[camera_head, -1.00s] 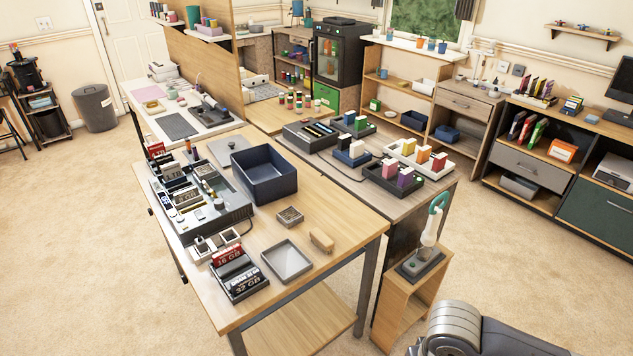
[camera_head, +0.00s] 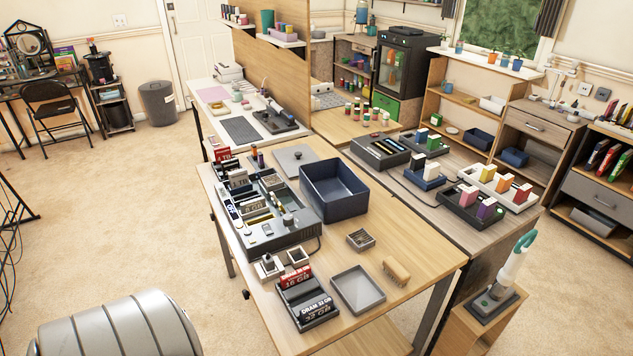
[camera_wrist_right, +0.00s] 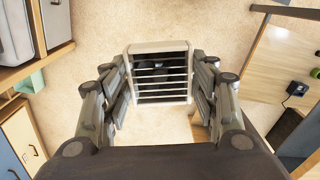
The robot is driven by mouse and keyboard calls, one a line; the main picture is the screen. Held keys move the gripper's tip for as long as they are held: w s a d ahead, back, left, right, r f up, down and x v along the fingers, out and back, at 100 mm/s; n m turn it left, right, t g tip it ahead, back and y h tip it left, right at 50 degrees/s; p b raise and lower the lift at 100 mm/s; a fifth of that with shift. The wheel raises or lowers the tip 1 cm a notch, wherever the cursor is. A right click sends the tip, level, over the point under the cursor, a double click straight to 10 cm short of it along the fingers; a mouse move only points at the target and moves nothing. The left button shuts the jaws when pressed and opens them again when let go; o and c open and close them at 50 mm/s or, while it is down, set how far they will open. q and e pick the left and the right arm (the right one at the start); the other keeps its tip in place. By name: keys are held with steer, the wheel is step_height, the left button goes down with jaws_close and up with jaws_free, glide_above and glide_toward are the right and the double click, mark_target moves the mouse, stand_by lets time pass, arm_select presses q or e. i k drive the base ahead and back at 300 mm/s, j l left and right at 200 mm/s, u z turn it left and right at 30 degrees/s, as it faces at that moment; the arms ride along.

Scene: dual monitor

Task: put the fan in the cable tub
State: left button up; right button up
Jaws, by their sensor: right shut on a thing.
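A small white fan (camera_wrist_right: 160,73) with a slatted square frame shows in the right wrist view. My right gripper (camera_wrist_right: 160,92) is shut on it, with a finger against each side, and holds it over the beige floor. A dark blue, open rectangular tub (camera_head: 345,206) stands on the wooden table in the head view and looks like the cable tub. Its visible inside looks empty, though part of its floor is hidden. The fan and my right gripper do not show in the head view. My left gripper is in neither view.

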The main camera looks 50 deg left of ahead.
mark_target(332, 199)
steer(key=j, duration=1.55)
steer(key=k+j, duration=0.15)
steer(key=j, duration=2.95)
